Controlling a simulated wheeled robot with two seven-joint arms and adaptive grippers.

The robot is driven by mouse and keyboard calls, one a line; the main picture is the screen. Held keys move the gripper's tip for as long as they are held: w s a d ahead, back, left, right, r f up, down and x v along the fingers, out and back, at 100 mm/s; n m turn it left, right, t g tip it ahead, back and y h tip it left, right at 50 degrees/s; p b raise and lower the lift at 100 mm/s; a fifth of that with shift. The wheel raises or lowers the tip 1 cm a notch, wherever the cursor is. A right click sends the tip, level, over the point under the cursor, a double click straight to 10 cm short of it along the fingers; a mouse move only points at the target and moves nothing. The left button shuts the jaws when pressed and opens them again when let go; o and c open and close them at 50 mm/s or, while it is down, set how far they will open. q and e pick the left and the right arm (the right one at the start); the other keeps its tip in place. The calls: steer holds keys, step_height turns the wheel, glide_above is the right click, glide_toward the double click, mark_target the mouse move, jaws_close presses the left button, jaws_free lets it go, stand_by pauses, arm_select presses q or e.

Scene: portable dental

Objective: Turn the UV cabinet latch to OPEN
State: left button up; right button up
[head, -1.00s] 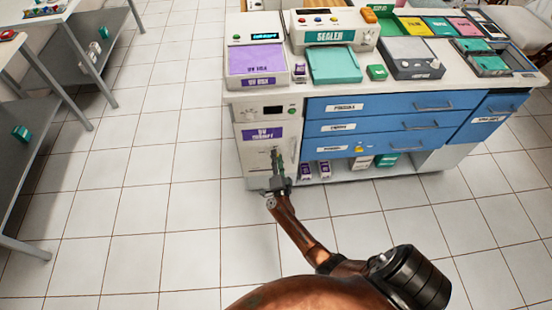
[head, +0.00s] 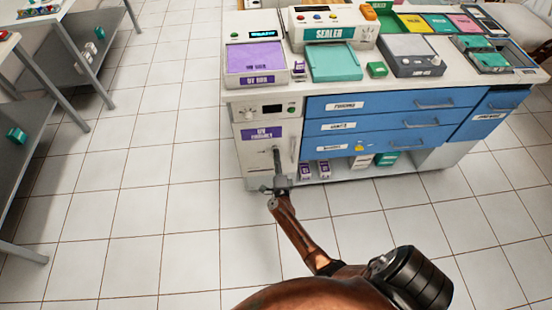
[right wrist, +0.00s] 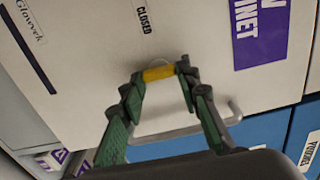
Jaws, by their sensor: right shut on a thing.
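The UV cabinet (head: 250,156) is the pale front with a purple label at the left end of the counter. My right gripper (head: 276,153) reaches its front, below the purple label. In the right wrist view my gripper (right wrist: 159,76) has its fingertips on both ends of the short yellow latch (right wrist: 158,73) and is shut on it. A CLOSED label (right wrist: 145,18) shows on the panel above the latch; no OPEN label is visible. In the head view the latch is hidden at the fingertips. My left gripper is not in view.
A bar handle (head: 294,148) stands out from the cabinet just right of my gripper; it also shows in the wrist view (right wrist: 205,125). Blue drawers (head: 385,126) are to the right, with small boxes (head: 316,169) on the shelf below. The floor in front is clear.

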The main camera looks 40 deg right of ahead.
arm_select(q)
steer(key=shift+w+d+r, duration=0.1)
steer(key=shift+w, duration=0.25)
arm_select(e)
steer(key=shift+a, duration=0.1)
steer(key=o, duration=0.8)
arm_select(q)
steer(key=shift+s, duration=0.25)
arm_select(e)
steer(key=o, duration=0.4)
steer(key=shift+c, duration=0.2)
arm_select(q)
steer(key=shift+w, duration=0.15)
arm_select(e)
steer(key=v, duration=0.7)
steer(key=shift+s, duration=0.2)
